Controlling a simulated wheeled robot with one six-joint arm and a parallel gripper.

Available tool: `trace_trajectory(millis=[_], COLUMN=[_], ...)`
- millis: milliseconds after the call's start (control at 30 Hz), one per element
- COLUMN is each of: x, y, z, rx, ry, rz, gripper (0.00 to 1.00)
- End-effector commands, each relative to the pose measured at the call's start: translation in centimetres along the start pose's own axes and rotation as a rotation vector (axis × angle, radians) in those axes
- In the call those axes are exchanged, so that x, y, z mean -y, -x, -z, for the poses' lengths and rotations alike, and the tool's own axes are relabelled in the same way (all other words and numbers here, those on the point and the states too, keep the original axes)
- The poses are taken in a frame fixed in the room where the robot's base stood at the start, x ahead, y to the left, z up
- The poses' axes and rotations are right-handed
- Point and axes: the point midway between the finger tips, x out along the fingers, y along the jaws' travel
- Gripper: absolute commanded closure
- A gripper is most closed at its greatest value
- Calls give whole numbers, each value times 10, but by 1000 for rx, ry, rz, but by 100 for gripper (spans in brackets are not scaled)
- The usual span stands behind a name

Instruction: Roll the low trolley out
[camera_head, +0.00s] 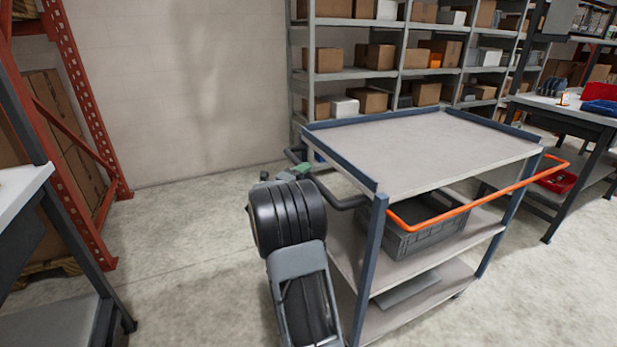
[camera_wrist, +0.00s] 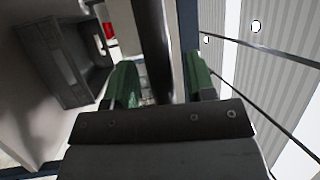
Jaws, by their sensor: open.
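A trolley (camera_head: 425,150) with blue posts and three grey shelves stands right of centre in the head view. A dark bar handle (camera_head: 345,203) sticks out from its left end. My gripper (camera_head: 296,172) is at the left end, close to the dark handle. In the wrist view my gripper (camera_wrist: 162,88) has its green fingers apart, with the dark bar (camera_wrist: 153,45) passing between them. Whether the fingers touch it I cannot tell.
A grey crate (camera_head: 425,235) sits on the middle shelf. Shelving with boxes (camera_head: 350,75) stands behind the trolley. A workbench (camera_head: 565,110) is at the right, a red rack (camera_head: 85,120) and a table (camera_head: 20,190) at the left. The floor (camera_head: 190,230) left of the trolley is clear.

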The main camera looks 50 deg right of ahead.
Motion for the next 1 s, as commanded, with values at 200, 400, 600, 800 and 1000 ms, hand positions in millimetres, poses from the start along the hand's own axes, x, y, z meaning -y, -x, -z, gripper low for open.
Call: trace_trajectory(millis=[200, 400, 600, 800, 1000], x=[0, 0, 0, 0, 0], y=[-9, -10, -10, -10, -10], z=[0, 0, 0, 0, 0], rx=[0, 1, 0, 0, 0], ry=[0, 0, 0, -1, -1], rz=[0, 0, 0, 0, 0], gripper=[49, 49, 62, 81, 100])
